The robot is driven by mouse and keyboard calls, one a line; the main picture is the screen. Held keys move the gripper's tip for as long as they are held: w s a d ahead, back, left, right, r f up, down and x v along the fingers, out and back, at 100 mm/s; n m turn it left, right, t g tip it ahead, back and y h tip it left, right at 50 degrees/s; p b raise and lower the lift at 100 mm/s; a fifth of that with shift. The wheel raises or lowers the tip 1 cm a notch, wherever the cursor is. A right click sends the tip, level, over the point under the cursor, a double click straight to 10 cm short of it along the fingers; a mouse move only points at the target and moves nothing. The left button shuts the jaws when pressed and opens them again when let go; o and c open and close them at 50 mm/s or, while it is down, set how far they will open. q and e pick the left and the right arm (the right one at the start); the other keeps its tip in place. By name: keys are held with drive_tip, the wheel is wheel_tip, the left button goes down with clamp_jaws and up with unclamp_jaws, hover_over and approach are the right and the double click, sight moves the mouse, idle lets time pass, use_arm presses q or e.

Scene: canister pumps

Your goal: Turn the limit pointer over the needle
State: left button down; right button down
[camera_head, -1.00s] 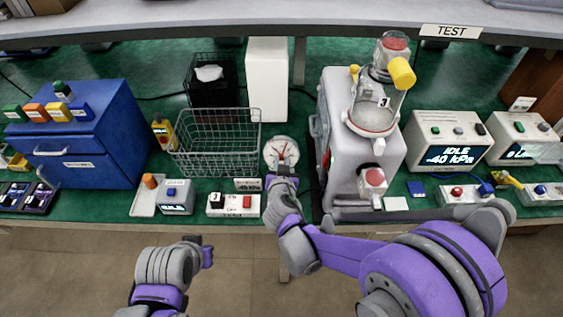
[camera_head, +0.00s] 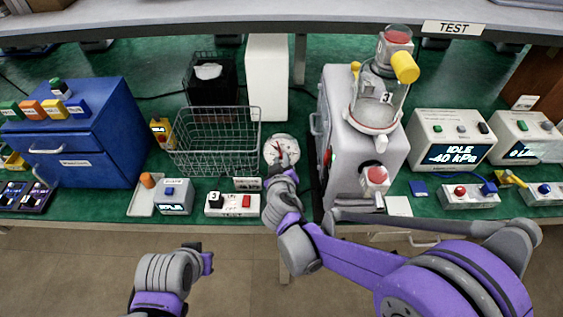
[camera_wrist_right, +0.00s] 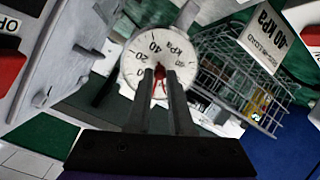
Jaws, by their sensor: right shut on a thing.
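The round white gauge (camera_head: 286,143) stands at the middle of the bench, and its numbered "kPa" face (camera_wrist_right: 146,47) fills the upper middle of the right wrist view. The red limit pointer (camera_wrist_right: 160,86) shows between the fingertips over the dial centre. My right gripper (camera_wrist_right: 160,76) is shut on it; in the head view this gripper (camera_head: 280,170) is at the dial's front. The needle cannot be told apart clearly, as the fingers cover the lower dial. My left gripper (camera_head: 198,252) hangs empty-looking in front of the bench, its jaws unclear.
A wire basket (camera_head: 216,142) stands left of the gauge, and a grey pump (camera_head: 352,150) with a glass canister stands right. A switch box (camera_head: 228,204) and a "-40 kPa" sign (camera_wrist_right: 262,38) are close by. An IDLE -40 kPa display box (camera_head: 447,140) is farther right.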

drive_tip(key=shift+n+b, duration=0.5)
drive_tip(key=shift+n, duration=1.7)
drive_tip(key=c, duration=0.8)
unclamp_jaws()
drive_tip(key=v, duration=1.1)
drive_tip(key=shift+p, duration=0.3)
